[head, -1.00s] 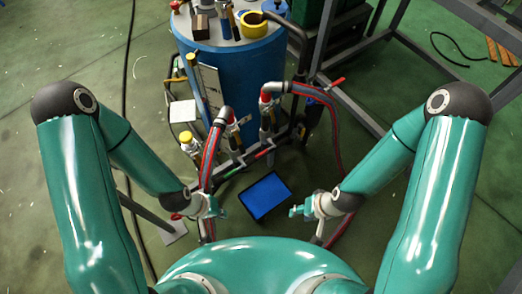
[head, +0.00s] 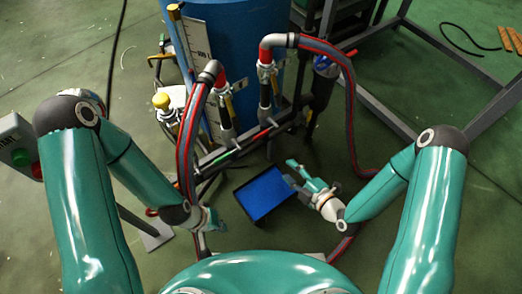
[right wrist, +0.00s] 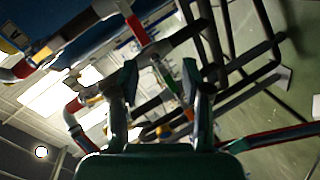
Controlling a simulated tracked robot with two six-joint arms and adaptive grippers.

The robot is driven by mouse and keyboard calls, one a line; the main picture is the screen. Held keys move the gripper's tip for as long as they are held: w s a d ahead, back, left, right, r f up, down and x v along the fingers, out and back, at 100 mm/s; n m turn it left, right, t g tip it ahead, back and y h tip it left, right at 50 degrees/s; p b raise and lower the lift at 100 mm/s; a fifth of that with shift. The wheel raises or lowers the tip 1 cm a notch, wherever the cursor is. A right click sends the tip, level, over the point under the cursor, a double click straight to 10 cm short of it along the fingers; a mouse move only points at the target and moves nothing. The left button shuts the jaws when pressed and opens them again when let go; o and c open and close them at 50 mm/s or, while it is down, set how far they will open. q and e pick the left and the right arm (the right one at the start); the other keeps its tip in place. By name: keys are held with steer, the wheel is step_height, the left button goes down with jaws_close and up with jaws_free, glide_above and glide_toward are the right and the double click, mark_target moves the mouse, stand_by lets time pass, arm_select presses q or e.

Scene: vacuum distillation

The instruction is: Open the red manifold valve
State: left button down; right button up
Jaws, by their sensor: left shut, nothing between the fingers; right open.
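The manifold (head: 210,165) is a dark pipe running diagonally in front of the blue drum in the head view. A small red handle (head: 257,135), which appears to be the red valve, lies along it, with a green handle (head: 225,155) to its lower left. My right gripper (head: 291,170) is open and empty, apart from the red handle, to its lower right. In the right wrist view its two fingers (right wrist: 158,78) are spread, with dark pipes beyond; I cannot make out the red handle there. My left gripper (head: 215,222) is shut and empty, low left of the manifold.
Red-and-grey hoses (head: 350,110) arch from the manifold on both sides. The blue drum (head: 228,40) stands behind. A blue-topped tray (head: 264,193) lies below, between my grippers. A metal frame (head: 440,75) is at right, and a button box (head: 20,155) at the left edge.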

mark_target(261, 137)
arm_select(q)
step_height(261, 137, down, 7)
steer(key=b, duration=0.5)
arm_select(e)
steer(key=w+a+n+t, duration=0.1)
steer(key=w+a, duration=0.2)
steer(key=w, duration=0.1)
steer(key=w+a+n+t+y, duration=0.1)
steer(key=w+a+n, duration=0.1)
steer(key=w, duration=0.3)
steer(key=w+a+f+n+t, duration=0.1)
steer(key=w+a, duration=0.3)
steer(key=w, duration=0.1)
steer(key=shift+a+n+y, duration=0.35)
steer(key=shift+n+y, duration=0.05)
jaws_close()
arm_select(q)
steer(key=shift+f, duration=0.1)
